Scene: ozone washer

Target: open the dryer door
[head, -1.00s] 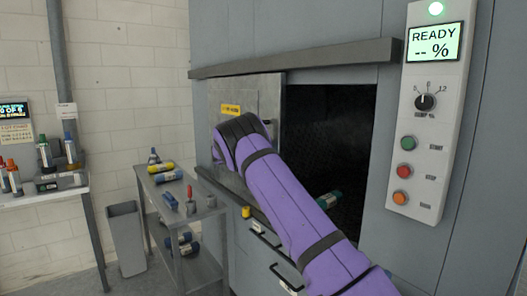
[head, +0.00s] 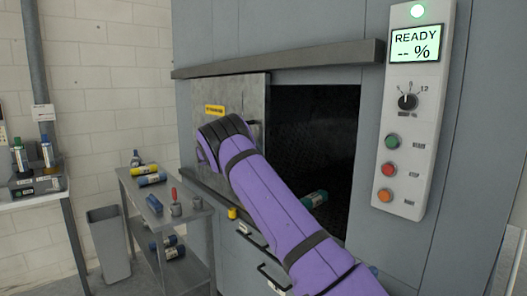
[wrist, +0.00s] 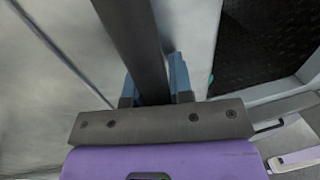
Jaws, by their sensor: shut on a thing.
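The dryer door (head: 240,100) is a grey metal panel with a yellow label, under a dark rail, at the left of the dark opening (head: 318,140). The opening shows to the right of the door's edge, so the door stands slid aside. In the wrist view a dark upright handle bar (wrist: 130,35) stands off the metal panel. My gripper (wrist: 154,85) has its blue fingers on both sides of this bar and is shut on it. In the head view my purple arm hides the fingers and part of the door.
A control panel (head: 414,120) reading READY, with a dial and buttons, is right of the opening. A teal-capped bottle (head: 314,199) lies at the opening's lower edge. A grey cart (head: 170,215) with bottles stands at the left, beside a grey bin (head: 108,243).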

